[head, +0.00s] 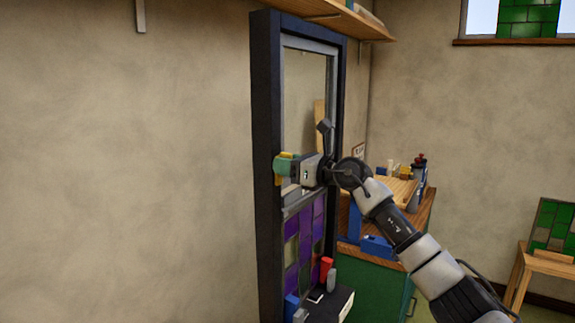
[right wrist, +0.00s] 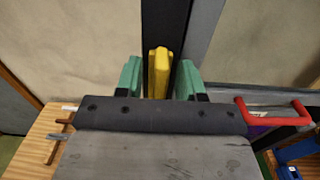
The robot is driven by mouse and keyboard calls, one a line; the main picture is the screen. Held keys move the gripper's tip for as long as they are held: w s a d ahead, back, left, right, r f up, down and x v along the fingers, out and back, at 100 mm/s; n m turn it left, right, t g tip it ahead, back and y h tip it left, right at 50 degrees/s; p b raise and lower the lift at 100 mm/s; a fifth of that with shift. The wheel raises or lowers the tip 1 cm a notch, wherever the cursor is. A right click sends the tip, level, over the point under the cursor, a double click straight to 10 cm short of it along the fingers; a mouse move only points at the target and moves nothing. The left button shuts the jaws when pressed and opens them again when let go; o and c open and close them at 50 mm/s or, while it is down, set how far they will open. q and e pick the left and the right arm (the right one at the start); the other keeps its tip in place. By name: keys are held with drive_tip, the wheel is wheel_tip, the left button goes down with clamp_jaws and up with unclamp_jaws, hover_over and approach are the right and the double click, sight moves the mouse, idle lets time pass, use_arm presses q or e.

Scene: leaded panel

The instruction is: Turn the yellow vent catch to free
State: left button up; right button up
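The yellow vent catch (right wrist: 159,73) is on the dark upright of the window frame (head: 265,120). In the right wrist view it stands upright between the two green fingertips of my right gripper (right wrist: 159,80). A narrow gap shows on the left side of the catch, and the right fingertip is very close to it. The fingers look open around the catch, not closed on it. In the head view my right gripper (head: 284,166) is at the frame's near edge, with a little of the yellow catch (head: 278,179) showing beside the green fingertips. My left gripper is not in view.
A red handle (right wrist: 275,113) is right of the gripper in the right wrist view. A panel of purple glass (head: 291,250) fills the lower window. A green cabinet (head: 375,280) with a wooden top stands behind my right arm. The wall left of the frame is clear.

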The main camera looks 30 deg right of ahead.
drive_tip(key=b+v, duration=0.5)
drive_tip(key=v, duration=0.5)
drive_tip(key=shift+s+d+b, duration=0.25)
drive_tip(key=shift+s+b, duration=0.05)
drive_tip(key=shift+b, duration=0.05)
